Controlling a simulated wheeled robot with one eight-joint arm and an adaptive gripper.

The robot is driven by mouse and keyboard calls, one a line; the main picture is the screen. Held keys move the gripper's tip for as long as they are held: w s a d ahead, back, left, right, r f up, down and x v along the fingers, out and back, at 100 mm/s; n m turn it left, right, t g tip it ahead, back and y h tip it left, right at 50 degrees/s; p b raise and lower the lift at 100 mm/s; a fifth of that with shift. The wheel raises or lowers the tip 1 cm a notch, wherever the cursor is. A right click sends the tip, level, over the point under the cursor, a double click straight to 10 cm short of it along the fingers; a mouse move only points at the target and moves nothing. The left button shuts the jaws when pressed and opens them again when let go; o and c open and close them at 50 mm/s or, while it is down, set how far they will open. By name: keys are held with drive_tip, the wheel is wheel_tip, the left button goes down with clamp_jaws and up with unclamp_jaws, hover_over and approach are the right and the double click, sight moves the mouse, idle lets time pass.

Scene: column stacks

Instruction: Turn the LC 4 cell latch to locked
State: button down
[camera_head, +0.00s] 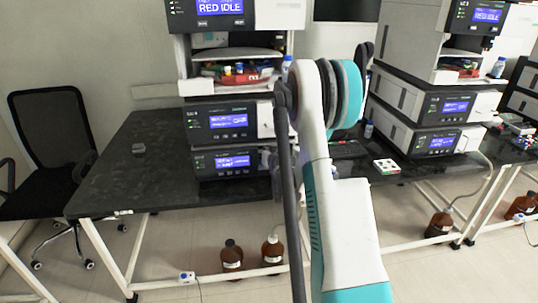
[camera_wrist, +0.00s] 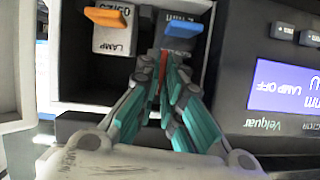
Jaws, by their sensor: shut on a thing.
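In the wrist view my gripper (camera_wrist: 163,68) reaches into an open bay, its teal fingers closed together. They are shut on a narrow red latch (camera_wrist: 162,59), mostly covered by the fingertips. The latch sits between a lamp module with an orange handle (camera_wrist: 107,17) on the left and a cell module with a blue handle (camera_wrist: 183,23) on the right. The latch's exact angle is hard to tell. In the head view the gripper is hidden behind my arm, at the middle instrument stack (camera_head: 220,160).
Right of the bay is a front panel with a lit screen (camera_wrist: 285,85) reading LAMP OFF, upside down. A second instrument stack (camera_head: 428,105) stands to the right. Brown bottles (camera_head: 232,256) stand under the dark bench (camera_head: 125,180), whose left part is mostly clear. A chair (camera_head: 50,130) is at left.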

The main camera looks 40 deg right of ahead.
drive_tip(key=shift+f+n+h, duration=0.1)
drive_tip(key=shift+n+h, duration=0.2)
drive_tip(key=shift+n, duration=0.1)
idle(0.3)
drive_tip(key=c, duration=1.7)
unclamp_jaws()
drive_tip(key=v, duration=1.2)
drive_tip(key=shift+r, duration=0.2)
drive_tip(key=shift+w, duration=0.1)
